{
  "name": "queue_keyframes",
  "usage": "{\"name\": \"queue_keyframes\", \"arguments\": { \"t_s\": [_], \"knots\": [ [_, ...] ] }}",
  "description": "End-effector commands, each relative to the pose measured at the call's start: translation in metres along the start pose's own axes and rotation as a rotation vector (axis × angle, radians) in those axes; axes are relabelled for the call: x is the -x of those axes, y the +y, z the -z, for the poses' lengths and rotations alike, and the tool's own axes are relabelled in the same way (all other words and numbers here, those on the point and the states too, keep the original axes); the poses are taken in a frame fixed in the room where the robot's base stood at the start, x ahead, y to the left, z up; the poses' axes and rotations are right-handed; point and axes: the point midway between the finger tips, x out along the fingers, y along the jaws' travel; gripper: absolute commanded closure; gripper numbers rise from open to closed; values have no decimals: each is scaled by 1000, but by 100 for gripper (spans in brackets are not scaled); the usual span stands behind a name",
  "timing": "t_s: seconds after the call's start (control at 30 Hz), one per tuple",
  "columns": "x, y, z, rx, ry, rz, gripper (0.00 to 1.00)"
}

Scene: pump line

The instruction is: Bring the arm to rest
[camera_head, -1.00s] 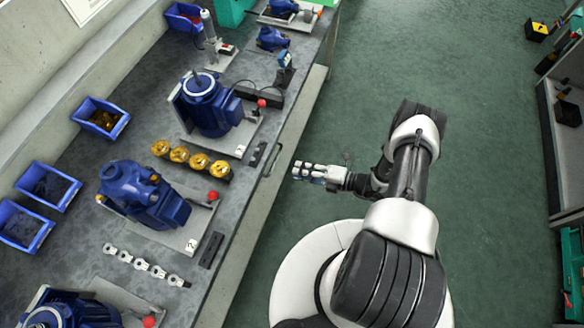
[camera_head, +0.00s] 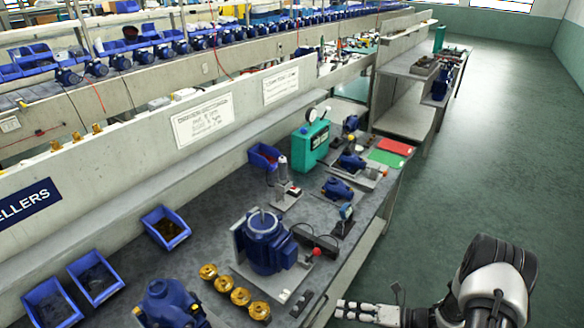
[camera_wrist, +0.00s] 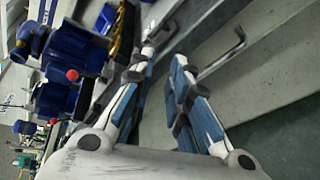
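My gripper (camera_head: 340,308) is at the bottom of the head view, beside the front edge of the workbench (camera_head: 372,225). My white and black arm stands to its right, over the green floor. In the wrist view, my gripper (camera_wrist: 167,62) shows two fingers with blue pads, apart, with nothing between them. The bench front and a bar handle (camera_wrist: 222,58) lie beyond the fingers.
Blue pump units (camera_head: 265,245) stand on the bench near the gripper, with brass impellers (camera_head: 225,284) in a row. Blue bins (camera_head: 165,228) and a green tester (camera_head: 308,142) stand farther back. The floor (camera_head: 455,190) right of the bench is clear.

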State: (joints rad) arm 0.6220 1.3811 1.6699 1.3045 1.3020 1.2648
Motion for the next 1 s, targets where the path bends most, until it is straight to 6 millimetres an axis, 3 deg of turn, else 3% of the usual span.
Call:
{"name": "queue_keyframes", "arguments": {
  "t_s": [0.03, 0.2, 0.4, 0.7, 1.0],
  "knots": [
    [3, 25, -13, 109, 58, 6, 83],
    [12, 98, -32, 469, 256, 12, 83],
    [26, 181, -36, 893, 487, 1, 83],
    [59, 286, -14, 1524, 839, -43, 83],
    [103, 358, 23, 2126, 1217, -112, 83]
  ]
}}
